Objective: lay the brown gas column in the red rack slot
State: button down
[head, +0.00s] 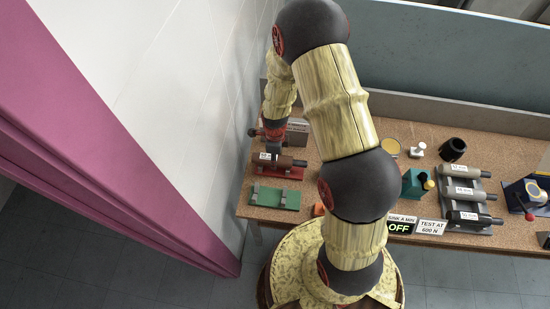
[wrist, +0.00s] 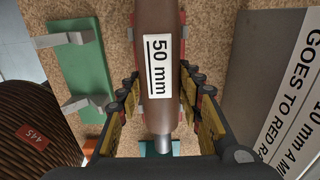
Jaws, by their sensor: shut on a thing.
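The brown gas column (wrist: 158,100) has a white "50 mm" label and a grey rod at its lower end in the wrist view. It also shows in the head view (head: 285,161). My gripper (wrist: 160,82) is shut on it, with one finger pad on each side; the gripper also shows in the head view (head: 272,146). The red rack slot (head: 292,172) lies directly under the column, and its red edges and grey bracket tips show beside the column in the wrist view (wrist: 131,20). I cannot tell whether the column touches the rack.
A green rack (head: 275,198) with two grey brackets lies empty nearer the table's front edge. A sign (head: 297,125) stands behind. A stand with several labelled columns (head: 465,192), a black cup (head: 452,150) and a teal device (head: 414,183) are to the right. A wall is close at left.

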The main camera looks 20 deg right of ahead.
jog(key=shift+f+b, duration=0.4)
jog(key=shift+f, duration=0.05)
dwell(0.5)
jog(key=c, duration=1.1)
grip_release()
jog(key=shift+c, duration=0.2)
notch_tip(320, 180, up, 12)
